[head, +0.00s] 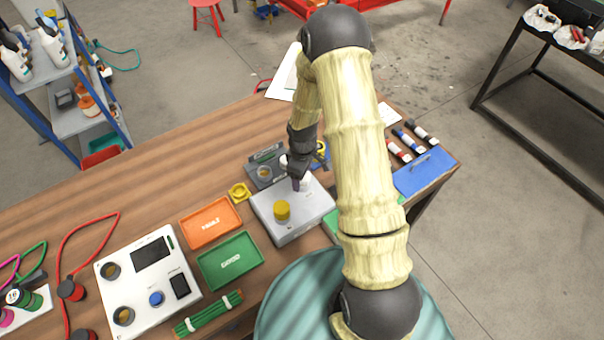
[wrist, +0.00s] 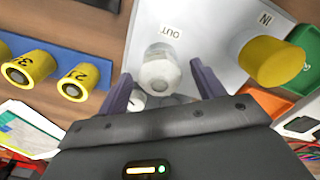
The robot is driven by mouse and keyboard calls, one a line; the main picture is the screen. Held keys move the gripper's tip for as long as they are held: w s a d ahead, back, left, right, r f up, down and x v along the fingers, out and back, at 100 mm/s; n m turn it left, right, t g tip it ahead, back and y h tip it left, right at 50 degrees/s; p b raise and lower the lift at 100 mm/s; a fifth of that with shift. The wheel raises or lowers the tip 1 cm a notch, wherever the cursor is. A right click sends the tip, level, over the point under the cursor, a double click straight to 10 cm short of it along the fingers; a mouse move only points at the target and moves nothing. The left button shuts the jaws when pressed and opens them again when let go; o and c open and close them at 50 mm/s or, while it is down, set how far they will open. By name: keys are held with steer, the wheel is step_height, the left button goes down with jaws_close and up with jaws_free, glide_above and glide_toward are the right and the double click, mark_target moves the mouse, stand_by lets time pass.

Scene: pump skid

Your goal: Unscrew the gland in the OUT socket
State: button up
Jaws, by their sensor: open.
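A grey box (head: 291,228) on the bench has two labelled sockets, and its face fills the wrist view (wrist: 205,22). A whitish gland (wrist: 160,72) stands in the OUT socket. A yellow gland (wrist: 272,62) stands in the IN socket and shows in the head view too (head: 282,210). My gripper (wrist: 161,76) is open, with one finger on each side of the whitish gland. Gaps show between the gland and both fingers. In the head view my gripper (head: 297,182) is over the back of the box and mostly hides that gland.
An orange tray (head: 211,223) and a green tray (head: 228,262) lie left of the box. A yellow ring-like part (head: 239,192) and a dark socketed block (head: 265,172) are close behind it. Numbered yellow parts (wrist: 78,82) stand on a blue strip.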

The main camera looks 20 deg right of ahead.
steer(key=m, duration=0.4)
steer(key=c, duration=1)
steer(key=n, duration=0.4)
steer(key=shift+c, duration=0.2)
steer(key=shift+n, duration=0.4)
